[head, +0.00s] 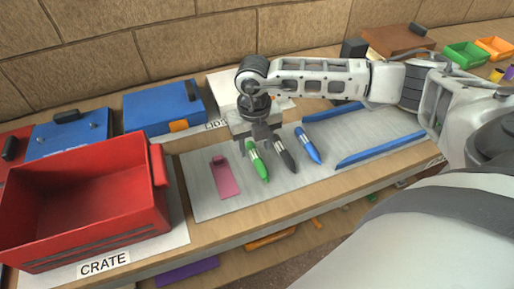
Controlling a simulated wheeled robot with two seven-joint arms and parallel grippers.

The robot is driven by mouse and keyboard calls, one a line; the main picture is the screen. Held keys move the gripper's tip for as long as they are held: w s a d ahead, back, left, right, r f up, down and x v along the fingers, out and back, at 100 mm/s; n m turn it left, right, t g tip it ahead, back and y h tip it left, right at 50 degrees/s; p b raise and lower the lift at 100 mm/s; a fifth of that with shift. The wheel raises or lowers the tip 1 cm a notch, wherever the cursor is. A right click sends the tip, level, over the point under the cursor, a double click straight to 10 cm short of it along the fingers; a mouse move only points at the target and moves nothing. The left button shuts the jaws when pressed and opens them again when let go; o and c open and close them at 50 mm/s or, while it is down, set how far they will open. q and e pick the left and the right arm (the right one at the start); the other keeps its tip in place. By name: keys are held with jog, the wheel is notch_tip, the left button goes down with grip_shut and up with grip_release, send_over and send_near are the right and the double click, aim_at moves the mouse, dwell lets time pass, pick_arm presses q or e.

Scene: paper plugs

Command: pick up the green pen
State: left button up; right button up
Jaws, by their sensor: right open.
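The green pen (260,169) lies on a grey mat (215,206), tilted slightly in the picture, with a pale band near its upper part. My right gripper (262,144) is open and points down at the pen's upper end, which it partly hides. I cannot tell whether the fingers touch the pen or are above it. A black pen (286,157) lies close to the right of the green pen. A blue pen (308,147) lies further right. My left gripper is not in view.
A pink tag (223,179) lies left of the green pen. A red crate (85,210) stands at the left, with blue cases (163,107) behind it. Blue strips (381,150) edge the mat's right part. Green and orange bins (464,54) stand at the far right.

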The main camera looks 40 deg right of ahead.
notch_tip(320, 180, down, 2)
jog(key=shift+f, duration=0.2)
jog(key=c, duration=0.9)
grip_shut()
jog(key=shift+r, duration=0.1)
